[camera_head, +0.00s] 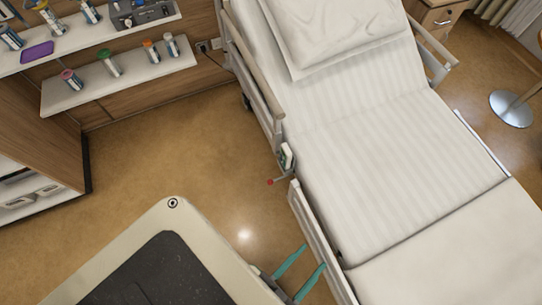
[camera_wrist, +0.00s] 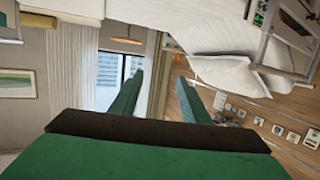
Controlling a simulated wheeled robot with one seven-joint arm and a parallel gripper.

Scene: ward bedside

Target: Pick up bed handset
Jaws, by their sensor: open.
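The bed handset appears to be the small pale device (camera_head: 287,156) with a dark face, hung on the near side rail of the bed. In the wrist view, a small pale device with a dark face (camera_wrist: 260,13) at the upper right looks like the same one. My gripper (camera_head: 314,256) has two teal fingers, spread apart with nothing between them. It is beside the lower part of the bed rail, below the handset in the head view and apart from it. The wrist view, upside down, also shows the open fingers (camera_wrist: 157,65).
The bed (camera_head: 375,150) with its raised side rails (camera_head: 318,240) fills the right. A red-tipped lever (camera_head: 270,182) sticks out below the handset. Wall shelves (camera_head: 122,78) with several bottles stand at the upper left. The floor (camera_head: 170,150) between is clear.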

